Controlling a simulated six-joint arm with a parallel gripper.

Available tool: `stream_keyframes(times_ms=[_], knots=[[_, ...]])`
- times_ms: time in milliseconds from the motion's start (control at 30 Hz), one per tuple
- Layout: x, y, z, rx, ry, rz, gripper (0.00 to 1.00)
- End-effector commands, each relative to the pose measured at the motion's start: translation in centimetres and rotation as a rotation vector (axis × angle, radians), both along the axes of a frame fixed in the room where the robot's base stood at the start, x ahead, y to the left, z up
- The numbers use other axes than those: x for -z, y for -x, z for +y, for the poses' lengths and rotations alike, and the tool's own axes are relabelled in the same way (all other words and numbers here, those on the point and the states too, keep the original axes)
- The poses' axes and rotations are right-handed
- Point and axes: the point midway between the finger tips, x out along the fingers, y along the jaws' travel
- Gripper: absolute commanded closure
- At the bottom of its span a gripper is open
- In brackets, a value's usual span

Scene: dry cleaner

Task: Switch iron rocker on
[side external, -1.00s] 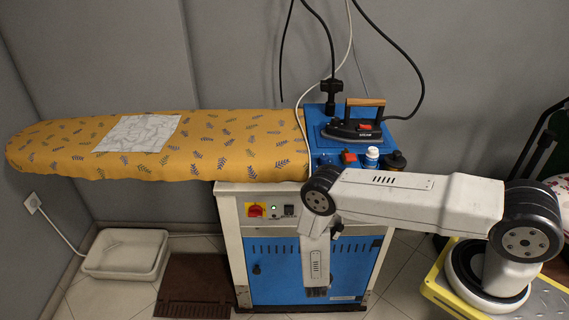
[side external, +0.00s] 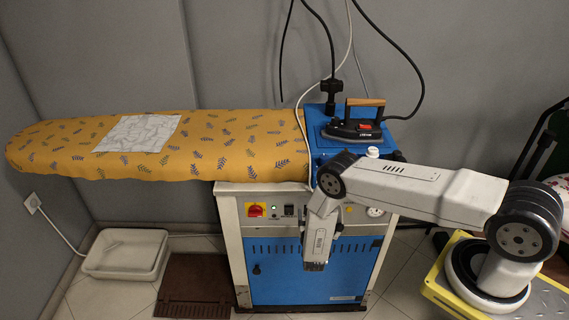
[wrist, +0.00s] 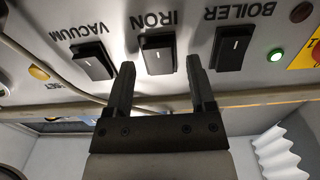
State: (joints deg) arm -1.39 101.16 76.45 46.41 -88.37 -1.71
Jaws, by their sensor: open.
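The iron rocker (wrist: 158,54) is a black switch with a white mark, below the IRON label, which appears upside down in the wrist view. My gripper (wrist: 161,64) is open and empty, its two black fingers on either side of that rocker's lower part in the picture. Whether they touch the panel I cannot tell. The vacuum rocker (wrist: 93,61) is to the left and the boiler rocker (wrist: 233,47) to the right.
A green lamp (wrist: 276,56) is lit beside the boiler rocker; an amber lamp (wrist: 39,72) is at the left. A pale cable (wrist: 60,85) crosses near the vacuum rocker. The hand iron (side external: 352,129) rests on the blue top, beside the ironing board (side external: 240,145). A red-yellow switch (side external: 255,210) is on the panel.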

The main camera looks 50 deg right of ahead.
Motion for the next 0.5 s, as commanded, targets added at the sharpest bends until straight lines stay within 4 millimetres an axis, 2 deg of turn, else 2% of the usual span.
stream_keyframes(times_ms=[233,267,400,467,500], knots=[[0.02,-0.04,-0.04,0.0,0.0,0.0,0.29],[0.02,-0.04,-0.04,0.0,0.0,0.0,0.36],[0.02,-0.04,-0.04,0.0,0.0,0.0,0.8],[0.02,-0.03,-0.03,0.0,-0.001,0.001,0.99],[0.02,-0.03,-0.03,0.0,-0.001,0.001,1.0]])
